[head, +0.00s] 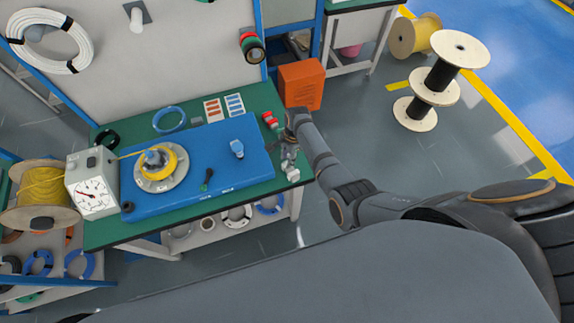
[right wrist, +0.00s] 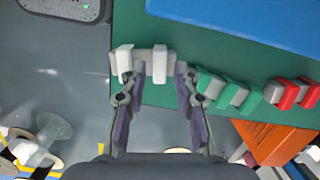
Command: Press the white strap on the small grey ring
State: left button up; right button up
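The small grey ring (right wrist: 142,56) lies at the edge of the green table in the right wrist view, seen as a short grey band. It carries white straps, one at its left end (right wrist: 125,60) and one near its right end (right wrist: 160,66). My left gripper is not in view.
Green (right wrist: 225,90) and red (right wrist: 291,93) strapped pieces lie right of the ring. A blue board (head: 215,178) with a yellow coil (head: 170,152) fills the green table (head: 262,100). An orange box (head: 301,84) stands behind the right end.

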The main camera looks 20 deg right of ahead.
jog(key=shift+f+b, duration=0.8)
jog(key=shift+f, duration=0.45)
jog(key=shift+r+p, duration=0.25)
jog(key=shift+p, duration=0.2)
grip_shut()
notch_tip(320, 180, up, 6)
jog(key=p, duration=0.6)
jog(key=shift+r, duration=1)
